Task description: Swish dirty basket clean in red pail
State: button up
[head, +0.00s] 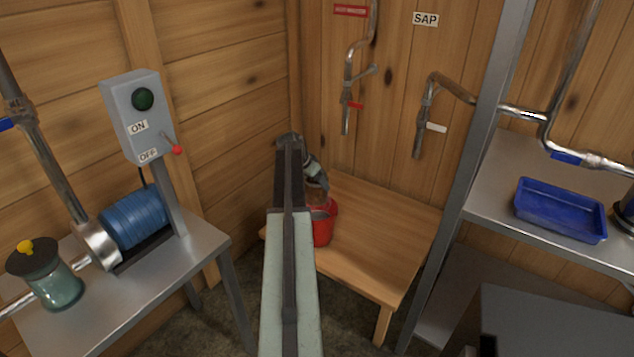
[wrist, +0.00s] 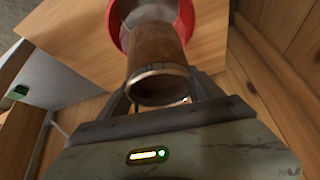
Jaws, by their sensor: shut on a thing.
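The red pail (head: 322,226) stands on the wooden bench below the wall pipes, partly hidden behind my arm in the head view. In the wrist view the red pail (wrist: 186,22) shows at the top, with a pale inside. The basket (wrist: 160,48) is a brown cylinder with a metal rim at its near end. My gripper (wrist: 160,92) is shut on the basket near that rim. The basket's far end reaches over or into the pail's mouth; I cannot tell how deep. In the head view my gripper (head: 318,182) is just above the pail, with the basket mostly hidden.
The wooden bench (head: 375,245) has clear room right of the pail. Pipes with valves (head: 428,110) hang on the wall above, one under a SAP sign. A metal table with a blue motor (head: 135,220) and switch box (head: 135,115) is left. A blue tray (head: 560,212) lies on the right shelf.

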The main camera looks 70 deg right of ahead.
notch_tip(320, 180, down, 18)
jog(key=b, duration=1.7)
jog(key=shift+r, duration=0.1)
dwell(5.3)
